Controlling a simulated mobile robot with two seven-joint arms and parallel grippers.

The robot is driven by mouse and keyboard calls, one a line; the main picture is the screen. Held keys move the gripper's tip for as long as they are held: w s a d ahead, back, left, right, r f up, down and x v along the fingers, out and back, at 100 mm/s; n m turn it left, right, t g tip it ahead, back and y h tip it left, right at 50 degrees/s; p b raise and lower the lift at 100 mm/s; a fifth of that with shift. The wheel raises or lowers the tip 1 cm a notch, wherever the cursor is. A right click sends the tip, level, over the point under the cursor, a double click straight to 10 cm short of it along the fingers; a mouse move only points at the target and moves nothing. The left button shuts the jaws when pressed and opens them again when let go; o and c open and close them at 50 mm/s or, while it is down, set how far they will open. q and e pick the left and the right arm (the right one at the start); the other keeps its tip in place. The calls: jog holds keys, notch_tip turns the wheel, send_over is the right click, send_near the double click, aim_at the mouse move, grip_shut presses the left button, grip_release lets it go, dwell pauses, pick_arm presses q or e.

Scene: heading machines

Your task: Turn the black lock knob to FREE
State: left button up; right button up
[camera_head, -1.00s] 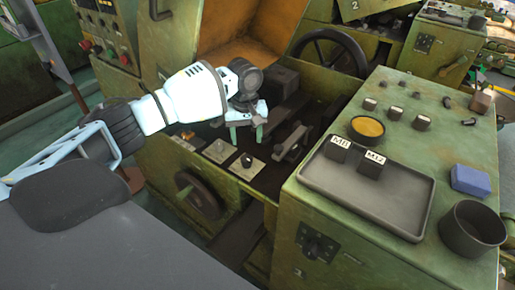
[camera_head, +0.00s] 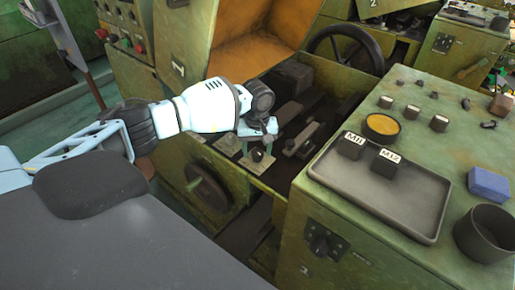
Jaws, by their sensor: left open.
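A small black knob (camera_head: 257,155) sits on a light square plate at the edge of the machine's open bed, in the middle of the head view; its marking is too small to read. My left gripper (camera_head: 258,147) is open, pointing down, with its two fingers to either side of the knob in the picture. I cannot tell whether they touch it. Another black rotary knob (camera_head: 322,243) is on the front of the green cabinet. My right gripper is not in view.
A second plate (camera_head: 229,144) lies left of the knob. A lever (camera_head: 302,138) stands just right of it. A handwheel (camera_head: 208,187) is on the front below. A grey tray (camera_head: 420,212) holds two labelled black blocks; a blue block (camera_head: 488,184) and a dark cup (camera_head: 485,232) stand nearby.

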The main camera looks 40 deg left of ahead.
pick_arm(q)
jog(key=shift+c, duration=0.4)
jog(key=c, duration=0.7)
jog(key=shift+c, duration=1)
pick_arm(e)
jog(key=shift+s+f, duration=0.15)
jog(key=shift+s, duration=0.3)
